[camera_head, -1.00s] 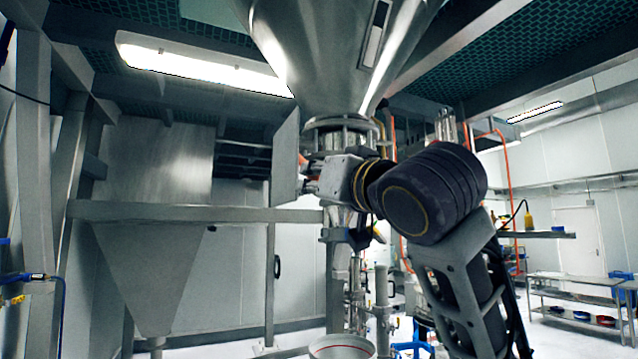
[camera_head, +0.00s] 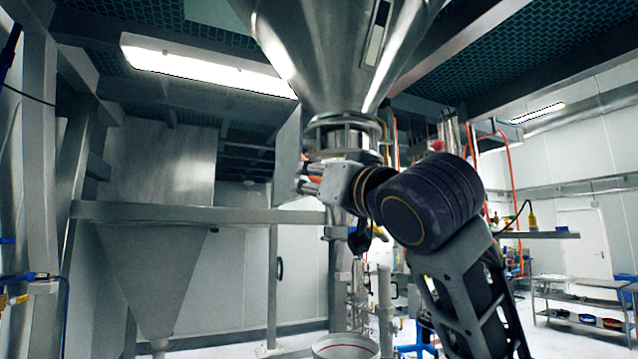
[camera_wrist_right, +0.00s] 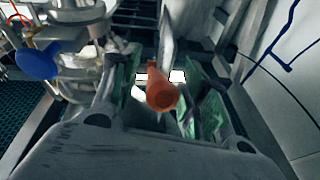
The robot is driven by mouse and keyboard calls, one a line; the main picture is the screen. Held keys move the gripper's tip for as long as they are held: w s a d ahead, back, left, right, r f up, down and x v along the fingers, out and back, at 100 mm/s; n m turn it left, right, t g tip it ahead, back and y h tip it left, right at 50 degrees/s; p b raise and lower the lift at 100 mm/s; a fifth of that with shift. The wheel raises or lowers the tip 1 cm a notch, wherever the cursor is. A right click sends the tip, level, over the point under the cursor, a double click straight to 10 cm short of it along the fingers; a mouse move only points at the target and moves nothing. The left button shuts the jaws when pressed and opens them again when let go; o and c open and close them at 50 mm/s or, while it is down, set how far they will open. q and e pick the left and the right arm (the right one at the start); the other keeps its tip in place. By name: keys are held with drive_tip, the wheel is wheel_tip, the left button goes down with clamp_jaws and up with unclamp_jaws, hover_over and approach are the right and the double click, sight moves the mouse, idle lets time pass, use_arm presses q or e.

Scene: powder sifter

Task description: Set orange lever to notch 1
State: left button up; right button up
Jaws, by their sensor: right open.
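The orange lever (camera_wrist_right: 162,92) shows end-on in the right wrist view, with its round end toward the camera. It stands between the two spread fingers of my right gripper (camera_wrist_right: 154,80), which is open around it. I cannot tell whether either finger touches it. In the head view, my right gripper (camera_head: 308,177) is beside the metal plate under the hopper, and only small orange parts of the lever (camera_head: 315,180) show there. The notches cannot be made out. My left gripper is not in view.
The large steel hopper (camera_head: 330,60) hangs above my right gripper. A flat metal plate (camera_head: 288,155) stands just left of it. A blue knob (camera_wrist_right: 37,63) is at left in the wrist view. A steel beam (camera_head: 180,213) runs across the left, and an open-topped vessel (camera_head: 345,347) stands below.

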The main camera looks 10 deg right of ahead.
drive_tip(key=shift+s, duration=0.15)
drive_tip(key=v, duration=1.1)
drive_tip(key=shift+s+f, duration=0.2)
drive_tip(key=shift+s, duration=0.15)
drive_tip(key=shift+d, duration=0.15)
